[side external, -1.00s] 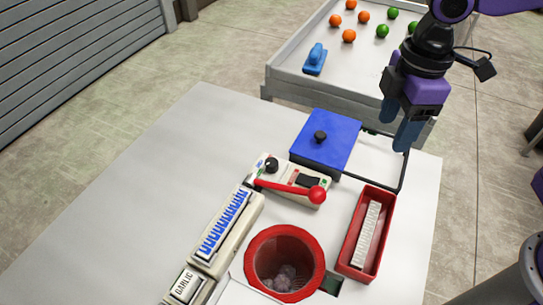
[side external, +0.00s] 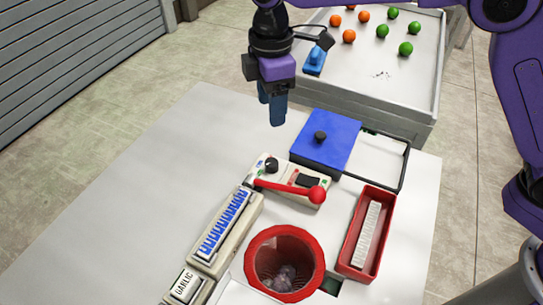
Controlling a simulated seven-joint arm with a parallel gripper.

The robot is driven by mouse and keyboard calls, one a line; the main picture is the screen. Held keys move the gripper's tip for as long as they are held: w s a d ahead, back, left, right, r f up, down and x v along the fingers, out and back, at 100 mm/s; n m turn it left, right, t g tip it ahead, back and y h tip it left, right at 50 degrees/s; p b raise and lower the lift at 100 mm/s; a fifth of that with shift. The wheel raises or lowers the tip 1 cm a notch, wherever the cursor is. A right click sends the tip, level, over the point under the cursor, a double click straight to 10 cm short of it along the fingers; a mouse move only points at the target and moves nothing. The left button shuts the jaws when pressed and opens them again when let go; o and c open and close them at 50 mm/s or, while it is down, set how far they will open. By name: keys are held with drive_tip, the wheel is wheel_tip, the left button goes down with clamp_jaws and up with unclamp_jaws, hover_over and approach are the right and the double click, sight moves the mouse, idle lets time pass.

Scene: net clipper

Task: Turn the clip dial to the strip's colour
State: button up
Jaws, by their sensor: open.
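The clip dial (side external: 271,165) is a small black knob at the upper left end of the cream clipper unit (side external: 289,178). Small coloured marks lie around it, too small to read. A red lever with a round knob (side external: 317,194) lies across the unit's front. The strip (side external: 224,222) is blue and comb-like, in a cream holder at the lower left of the unit. My gripper (side external: 272,112) points down, empty and open, above the table behind the dial, apart from it. Which way the dial points cannot be told.
A blue lid with a black knob (side external: 325,142) lies right of the unit, beside a black frame (side external: 402,165). A red bin (side external: 285,238) and a red tray with a white strip (side external: 358,262) stand in front. The table's left is clear.

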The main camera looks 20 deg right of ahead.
sight(271, 162)
wheel_tip(271, 162, down, 16)
idle(0.5)
drive_tip(key=shift+c, duration=0.2)
drive_tip(key=c, duration=1)
